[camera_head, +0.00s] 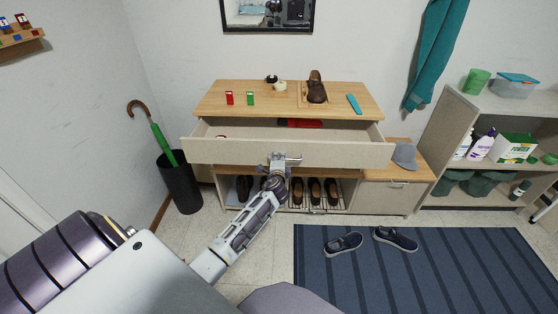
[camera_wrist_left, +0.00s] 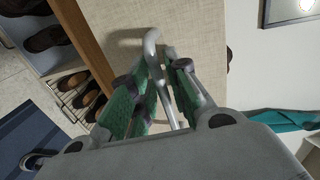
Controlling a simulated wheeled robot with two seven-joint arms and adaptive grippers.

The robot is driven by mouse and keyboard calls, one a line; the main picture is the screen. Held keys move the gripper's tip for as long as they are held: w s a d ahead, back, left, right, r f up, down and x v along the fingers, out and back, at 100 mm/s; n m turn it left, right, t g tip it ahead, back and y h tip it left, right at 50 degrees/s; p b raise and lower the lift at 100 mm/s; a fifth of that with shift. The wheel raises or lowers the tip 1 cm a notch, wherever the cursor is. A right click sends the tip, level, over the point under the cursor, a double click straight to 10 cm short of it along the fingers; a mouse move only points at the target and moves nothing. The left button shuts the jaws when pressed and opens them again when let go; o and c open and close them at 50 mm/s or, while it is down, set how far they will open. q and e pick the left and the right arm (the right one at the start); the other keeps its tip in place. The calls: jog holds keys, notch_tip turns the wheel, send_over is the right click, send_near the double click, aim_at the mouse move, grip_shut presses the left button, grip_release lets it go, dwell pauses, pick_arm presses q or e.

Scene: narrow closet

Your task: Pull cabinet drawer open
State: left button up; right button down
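The cabinet's wide upper drawer (camera_head: 225,151) stands pulled out, its inside showing below the wooden top. A red item (camera_head: 303,123) lies in it at the back. Its metal handle (camera_head: 293,158) is at the middle of the drawer front. My left gripper (camera_head: 277,163) is at the handle. In the left wrist view the green-padded fingers of the left gripper (camera_wrist_left: 160,75) close in from both sides of the handle (camera_wrist_left: 151,45), which passes between them. The drawer front (camera_wrist_left: 195,30) is just beyond the fingertips. My right gripper is not seen.
Shoes (camera_head: 315,190) stand on a rack under the drawer. A small lower drawer with a grey cap (camera_head: 405,156) above it is at right. An umbrella stand (camera_head: 180,185) is at left. Two shoes (camera_head: 396,239) lie on the blue striped rug (camera_head: 440,280). Shelves stand at far right.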

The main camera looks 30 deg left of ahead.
pick_arm(q)
jog(key=shift+s+d, duration=0.1)
dwell(0.3)
jog(key=v, duration=1.1)
jog(key=shift+s+d, duration=0.15)
jog(key=shift+s, duration=0.2)
jog(key=shift+r, duration=0.1)
dwell(0.3)
dwell(0.3)
